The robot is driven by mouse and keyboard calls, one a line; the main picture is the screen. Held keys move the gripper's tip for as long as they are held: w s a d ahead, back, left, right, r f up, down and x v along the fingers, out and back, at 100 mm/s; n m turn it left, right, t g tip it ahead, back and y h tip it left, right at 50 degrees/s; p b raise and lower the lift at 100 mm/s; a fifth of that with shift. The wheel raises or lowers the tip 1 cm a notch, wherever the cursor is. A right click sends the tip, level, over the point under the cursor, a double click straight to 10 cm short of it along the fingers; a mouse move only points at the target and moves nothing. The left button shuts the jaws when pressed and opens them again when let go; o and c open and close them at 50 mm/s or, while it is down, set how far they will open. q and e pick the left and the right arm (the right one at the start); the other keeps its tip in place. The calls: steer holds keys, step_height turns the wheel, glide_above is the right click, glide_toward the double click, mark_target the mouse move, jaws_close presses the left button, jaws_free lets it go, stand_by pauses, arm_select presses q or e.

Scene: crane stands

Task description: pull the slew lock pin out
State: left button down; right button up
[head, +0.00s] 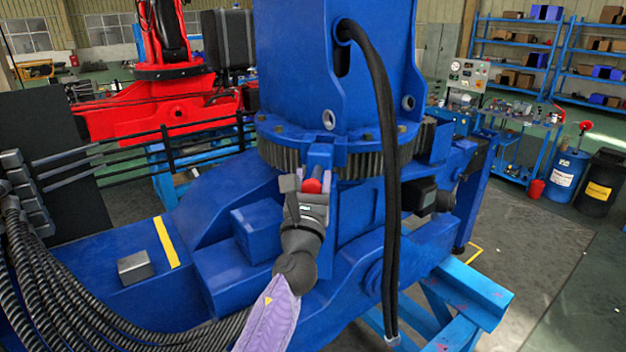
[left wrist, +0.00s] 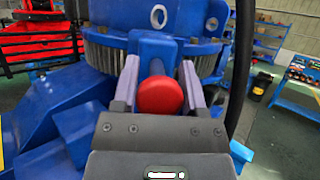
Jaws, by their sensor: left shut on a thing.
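The slew lock pin shows its round red head (head: 311,186) just below the toothed slew ring of the blue crane. In the left wrist view the red pin head (left wrist: 160,97) sits between the two fingers, with a blue block behind it. My left gripper (head: 312,182) reaches up from the bottom and is shut on the pin. In the left wrist view its pale fingers (left wrist: 160,82) stand on both sides of the pin. The pin's shaft is mostly hidden behind its head. My right gripper is not in view.
The toothed slew ring (head: 285,156) and blue crane column (head: 300,60) rise right above the gripper. A black hose (head: 391,200) hangs just to the right. Black ribbed hoses (head: 50,285) lie at lower left. A small grey box (head: 135,266) stands on the blue beam.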

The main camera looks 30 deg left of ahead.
arm_select(q)
steer(key=shift+f, duration=0.1)
steer(key=shift+c, duration=0.7)
jaws_free()
steer(key=b+v, duration=0.1)
steer(key=v, duration=0.9)
steer(key=shift+b, duration=0.4)
